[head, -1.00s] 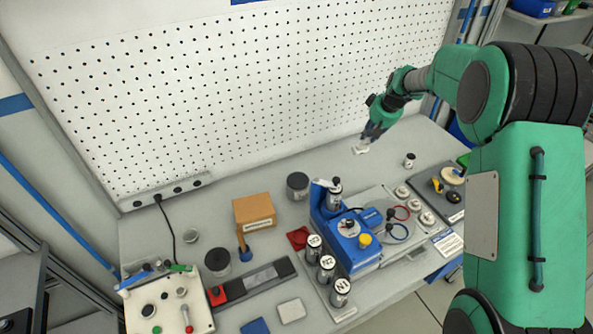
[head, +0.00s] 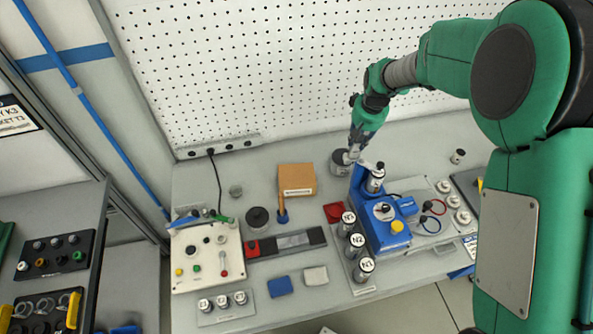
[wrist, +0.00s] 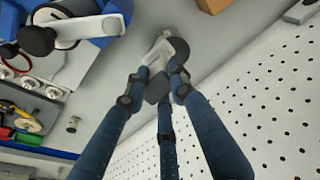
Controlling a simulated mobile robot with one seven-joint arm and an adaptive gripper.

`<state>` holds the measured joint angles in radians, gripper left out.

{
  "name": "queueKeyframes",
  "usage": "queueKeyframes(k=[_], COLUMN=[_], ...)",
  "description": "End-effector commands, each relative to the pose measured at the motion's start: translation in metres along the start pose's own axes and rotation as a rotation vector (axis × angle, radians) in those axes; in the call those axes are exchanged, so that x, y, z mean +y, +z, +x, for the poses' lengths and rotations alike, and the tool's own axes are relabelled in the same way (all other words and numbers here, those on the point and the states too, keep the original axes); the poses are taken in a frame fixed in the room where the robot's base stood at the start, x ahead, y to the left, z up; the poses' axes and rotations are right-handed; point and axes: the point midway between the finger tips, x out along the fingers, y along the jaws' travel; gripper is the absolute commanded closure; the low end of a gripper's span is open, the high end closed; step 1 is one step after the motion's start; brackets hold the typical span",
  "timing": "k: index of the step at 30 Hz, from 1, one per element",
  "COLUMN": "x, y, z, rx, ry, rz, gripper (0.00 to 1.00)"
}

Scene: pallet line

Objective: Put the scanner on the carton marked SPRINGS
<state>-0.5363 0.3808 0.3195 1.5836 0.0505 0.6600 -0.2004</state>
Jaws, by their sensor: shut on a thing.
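A brown carton (head: 297,178) with a pale label stands at the back of the bench, left of centre; the print is too small to read. Its corner shows at the top of the wrist view (wrist: 213,4). My gripper (head: 357,148) is right of the carton, above the bench near the blue press. In the wrist view its dark fingers (wrist: 158,88) are closed around a whitish-grey thing, which looks like the scanner (wrist: 165,48). The fingers hide part of it. In the head view only a small pale bit of the scanner (head: 350,157) shows.
A dark round tin (head: 340,168) stands close to my gripper, between carton and press. The blue press (head: 380,222) and labelled cylinders (head: 357,240) are in front. A peg-like tool (head: 282,208) stands before the carton. The pegboard wall (head: 290,70) is behind.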

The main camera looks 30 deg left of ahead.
Motion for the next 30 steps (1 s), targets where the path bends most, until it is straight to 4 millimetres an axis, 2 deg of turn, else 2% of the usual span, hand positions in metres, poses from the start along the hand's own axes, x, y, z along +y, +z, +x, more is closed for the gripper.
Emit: queueKeyframes(k=[1, 6, 12, 15, 21, 30], x=[-0.022, -0.081, -0.142, -0.165, -0.192, -0.199], y=[0.007, 0.038, 0.081, 0.101, 0.128, 0.136], z=[-0.008, -0.021, -0.035, -0.042, -0.050, -0.051], rx=[-0.015, -0.066, -0.127, -0.153, -0.185, -0.195], ry=[-0.002, -0.003, -0.004, -0.004, -0.004, -0.004], rz=[-0.010, -0.022, -0.039, -0.045, -0.052, -0.054], gripper=[1.00, 1.00, 1.00, 1.00, 1.00, 1.00])
